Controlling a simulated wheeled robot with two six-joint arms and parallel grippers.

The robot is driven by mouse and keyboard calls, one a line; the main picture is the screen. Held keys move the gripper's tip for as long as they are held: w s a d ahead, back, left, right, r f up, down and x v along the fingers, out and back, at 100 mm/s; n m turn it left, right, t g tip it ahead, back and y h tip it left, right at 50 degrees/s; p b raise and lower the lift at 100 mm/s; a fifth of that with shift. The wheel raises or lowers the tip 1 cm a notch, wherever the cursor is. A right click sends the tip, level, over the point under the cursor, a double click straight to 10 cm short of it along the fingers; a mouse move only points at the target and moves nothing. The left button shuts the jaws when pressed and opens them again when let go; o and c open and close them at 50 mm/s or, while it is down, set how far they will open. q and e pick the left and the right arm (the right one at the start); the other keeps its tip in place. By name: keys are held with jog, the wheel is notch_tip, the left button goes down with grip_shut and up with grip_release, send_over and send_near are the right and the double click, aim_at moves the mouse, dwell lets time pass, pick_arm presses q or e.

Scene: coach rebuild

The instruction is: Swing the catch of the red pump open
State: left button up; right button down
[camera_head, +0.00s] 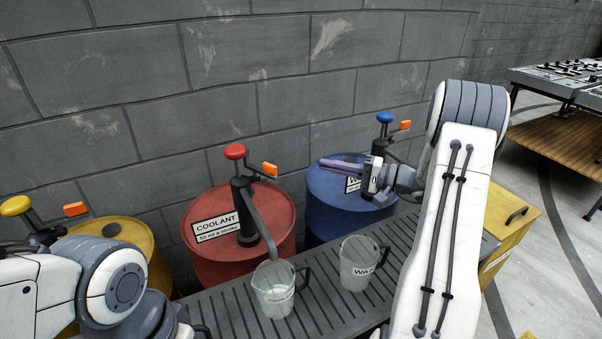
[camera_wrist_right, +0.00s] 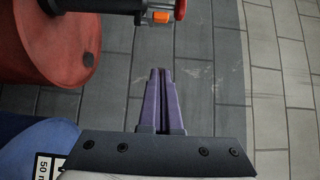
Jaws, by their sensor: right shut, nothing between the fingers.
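The red pump (camera_head: 243,205) stands on the red COOLANT drum (camera_head: 205,252), with a red knob (camera_head: 234,151) on top. Its orange catch (camera_head: 270,169) sticks out to the right below the knob. In the right wrist view the orange catch (camera_wrist_right: 161,16) and red knob (camera_wrist_right: 180,10) show at the top edge. My right gripper (camera_head: 324,162) is shut and empty, above the blue drum, its purple fingers pointing left toward the catch with a gap between. The fingertips (camera_wrist_right: 157,72) are clear of the catch in the wrist view. My left gripper is out of view; only its arm shows.
A blue drum (camera_head: 325,205) with a blue-knobbed pump (camera_head: 384,118) stands right of the red one, a yellow drum (camera_head: 140,238) left. Two clear jugs (camera_head: 273,298) (camera_head: 356,272) stand on the slatted bench (camera_head: 235,300) in front. A grey block wall (camera_head: 150,80) is close behind.

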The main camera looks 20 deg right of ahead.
aim_at(276, 169)
jog(key=w+a+p, duration=0.2)
jog(key=w+a, duration=0.2)
jog(key=a, duration=0.6)
jog(key=shift+w+a+p, duration=0.15)
jog(key=shift+w+p, duration=0.1)
jog(key=shift+p, duration=0.1)
jog(key=s+a+b, duration=0.1)
jog(key=a+b, duration=0.1)
jog(key=b, duration=0.1)
jog(key=shift+s+b, duration=0.2)
jog(key=shift+b, duration=0.2)
jog(key=shift+d, duration=0.1)
